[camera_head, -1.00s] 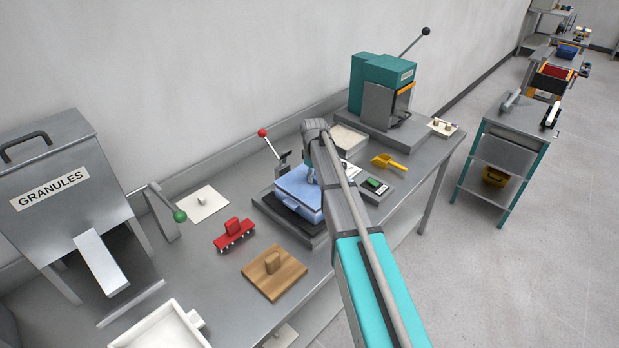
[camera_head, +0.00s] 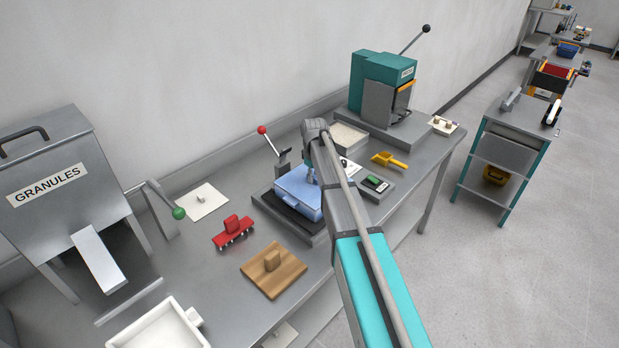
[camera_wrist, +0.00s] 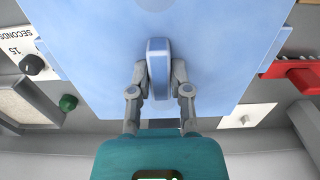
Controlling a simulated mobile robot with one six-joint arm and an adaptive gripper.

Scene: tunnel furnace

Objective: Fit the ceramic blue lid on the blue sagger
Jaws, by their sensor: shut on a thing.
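The blue lid (camera_wrist: 95,60) fills the upper middle of the wrist view, with its raised handle (camera_wrist: 158,62) between my fingers. My gripper (camera_wrist: 159,80) is shut on that handle. In the head view the light-blue lid (camera_head: 292,185) lies on top of the blue sagger (camera_head: 308,209), which sits on a grey platform. My arm covers the lid's right part and most of my gripper. Whether the lid is fully seated all round cannot be told.
A lever with a red knob (camera_head: 262,130) stands behind the sagger. A yellow scoop (camera_head: 388,160) and teal press (camera_head: 378,80) are to the right.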

